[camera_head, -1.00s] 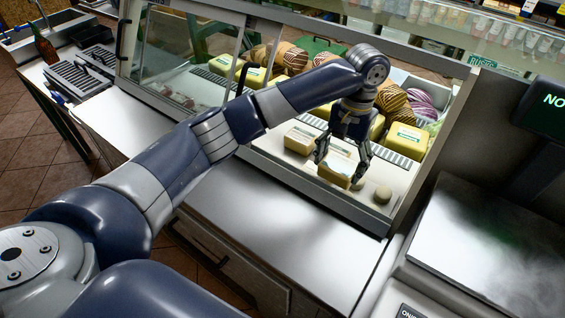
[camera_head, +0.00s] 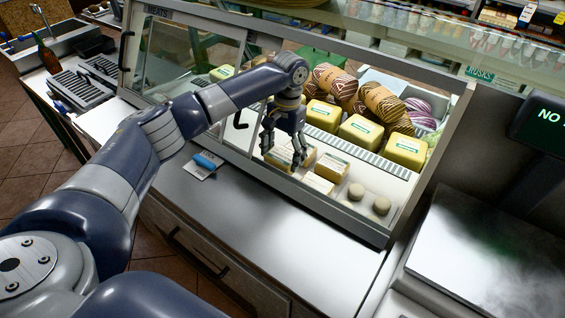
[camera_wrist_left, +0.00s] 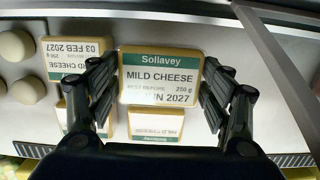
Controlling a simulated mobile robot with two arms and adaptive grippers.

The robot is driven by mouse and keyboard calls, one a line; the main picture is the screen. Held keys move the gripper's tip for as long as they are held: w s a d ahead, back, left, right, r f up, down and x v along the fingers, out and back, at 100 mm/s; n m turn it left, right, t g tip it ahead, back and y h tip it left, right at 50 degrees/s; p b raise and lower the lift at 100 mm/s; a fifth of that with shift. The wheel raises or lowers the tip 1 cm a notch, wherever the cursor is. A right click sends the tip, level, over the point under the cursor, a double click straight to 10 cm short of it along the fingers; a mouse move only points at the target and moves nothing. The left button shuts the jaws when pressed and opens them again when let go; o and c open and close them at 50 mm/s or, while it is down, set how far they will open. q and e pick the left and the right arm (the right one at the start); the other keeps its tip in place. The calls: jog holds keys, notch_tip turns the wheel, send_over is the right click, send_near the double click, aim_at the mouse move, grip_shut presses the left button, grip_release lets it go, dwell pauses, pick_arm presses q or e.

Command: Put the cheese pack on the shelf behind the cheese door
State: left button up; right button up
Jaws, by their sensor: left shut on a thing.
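My left gripper (camera_head: 283,145) reaches down inside the glass display case, its fingers shut on a cheese pack (camera_head: 279,158). In the left wrist view the held pack (camera_wrist_left: 160,75) reads "Sollavey MILD CHEESE" and sits between both fingers (camera_wrist_left: 160,92). Whether it touches the case floor I cannot tell. Similar packs lie close by: one at the middle (camera_head: 331,167), one nearer the front (camera_head: 318,183). The case's right side is open at the front; a glass door (camera_head: 190,60) with a dark handle covers the left part. My right gripper is not in view.
Two small round cheeses (camera_head: 356,192) sit right of the packs. Yellow cheese blocks (camera_head: 360,130) and patterned rolls stand behind. The case's metal front rail (camera_head: 310,205) runs before the opening. A blue object (camera_head: 205,160) lies on the counter (camera_head: 230,210); most of it is clear.

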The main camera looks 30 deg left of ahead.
aim_at(283, 154)
pick_arm(q)
notch_tip(283, 154, down, 4)
jog(key=shift+r, duration=0.15)
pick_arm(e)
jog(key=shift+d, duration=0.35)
pick_arm(q)
jog(key=shift+s, duration=0.1)
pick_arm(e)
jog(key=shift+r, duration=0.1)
pick_arm(q)
jog(key=o, duration=1.1)
jog(key=shift+f, duration=0.2)
jog(key=shift+r, duration=0.1)
jog(key=r, duration=0.5)
jog(key=w+r, duration=0.1)
jog(key=r, duration=0.1)
jog(key=shift+r, duration=0.25)
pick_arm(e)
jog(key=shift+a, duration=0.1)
pick_arm(q)
jog(key=shift+d, duration=0.1)
